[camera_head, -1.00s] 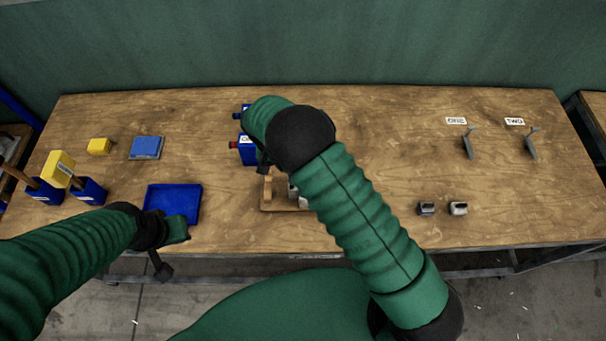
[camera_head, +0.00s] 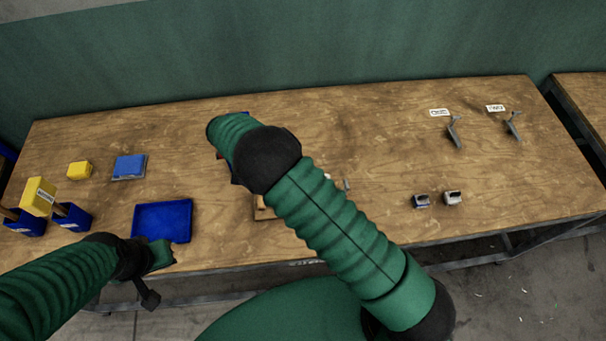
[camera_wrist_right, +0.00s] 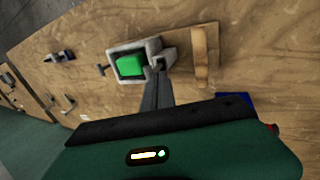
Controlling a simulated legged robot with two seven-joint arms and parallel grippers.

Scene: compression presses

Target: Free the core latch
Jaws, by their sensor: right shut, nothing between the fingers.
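In the right wrist view a grey metal press frame (camera_wrist_right: 112,72) holds a bright green block (camera_wrist_right: 130,66). It sits on a small wooden board (camera_wrist_right: 184,73) with a wooden upright (camera_wrist_right: 201,58) beside it. My right gripper (camera_wrist_right: 158,72) is shut and empty, its dark fingertips at the frame's side near a small dark fitting, which I take to be the latch. I cannot tell if they touch. In the head view my right arm hides that gripper and most of the board (camera_head: 262,213). My left gripper (camera_head: 151,290) hangs at the table's front edge; its fingers are unclear.
Two small grey parts (camera_head: 421,201) (camera_head: 453,198) and two grey brackets (camera_head: 454,133) (camera_head: 513,125) lie at right.

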